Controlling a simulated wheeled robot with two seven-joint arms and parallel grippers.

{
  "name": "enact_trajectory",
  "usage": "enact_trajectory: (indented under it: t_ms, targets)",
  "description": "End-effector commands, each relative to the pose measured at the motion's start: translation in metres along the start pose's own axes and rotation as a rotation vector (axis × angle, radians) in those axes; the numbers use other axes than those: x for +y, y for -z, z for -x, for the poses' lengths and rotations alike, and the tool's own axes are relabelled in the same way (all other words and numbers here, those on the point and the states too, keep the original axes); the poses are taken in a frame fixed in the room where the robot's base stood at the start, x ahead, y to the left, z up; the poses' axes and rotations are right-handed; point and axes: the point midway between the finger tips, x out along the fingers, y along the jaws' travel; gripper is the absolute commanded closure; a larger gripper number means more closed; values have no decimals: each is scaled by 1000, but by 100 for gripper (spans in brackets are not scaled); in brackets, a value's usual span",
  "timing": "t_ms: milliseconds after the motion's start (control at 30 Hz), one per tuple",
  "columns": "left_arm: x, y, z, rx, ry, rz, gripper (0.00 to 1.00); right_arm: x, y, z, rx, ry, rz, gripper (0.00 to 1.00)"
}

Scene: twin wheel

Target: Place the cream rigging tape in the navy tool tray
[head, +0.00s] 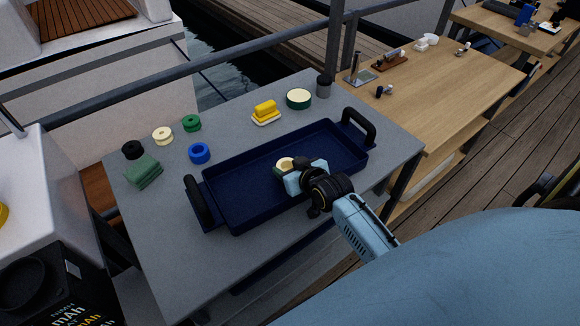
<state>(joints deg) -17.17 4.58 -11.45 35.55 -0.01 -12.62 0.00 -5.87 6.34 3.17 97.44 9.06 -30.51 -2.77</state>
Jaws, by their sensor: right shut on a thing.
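The navy tool tray (235,183) lies on the grey table, with a dark handle at each end. My right gripper (288,168) is over the middle of the tray and shut on a round cream piece, which looks like the cream rigging tape (285,162). The gripper partly hides this piece. I cannot tell whether it touches the tray floor. My left gripper is not in view.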

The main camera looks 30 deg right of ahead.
Motion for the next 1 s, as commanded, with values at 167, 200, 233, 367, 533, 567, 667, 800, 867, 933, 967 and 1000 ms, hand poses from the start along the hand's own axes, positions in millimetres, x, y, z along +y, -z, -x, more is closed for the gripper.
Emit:
enact_trajectory:
  t_ms: [167,200,233,367,533,567,667,800,867,933,967,1000]
  targets:
    - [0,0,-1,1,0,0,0,0,-2,-1,0,0,1,35]
    - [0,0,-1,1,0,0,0,0,-2,-1,0,0,1,30]
    - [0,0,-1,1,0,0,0,0,-2,-1,0,0,1,26]
    - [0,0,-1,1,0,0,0,0,-2,-1,0,0,1,25]
    - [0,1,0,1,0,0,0,0,-1,0,0,0,0,25]
    - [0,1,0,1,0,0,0,0,0,0,0,0,0,25]
    - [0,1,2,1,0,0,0,0,1,8,-1,0,1,25]
    - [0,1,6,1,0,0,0,0,1,31,-2,0,1,25]
    - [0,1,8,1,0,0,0,0,1,44,-2,0,1,25]
    - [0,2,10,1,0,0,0,0,1,59,-2,0,1,25]
    - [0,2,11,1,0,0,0,0,1,66,-2,0,1,25]
    - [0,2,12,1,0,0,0,0,1,74,-2,0,1,25]
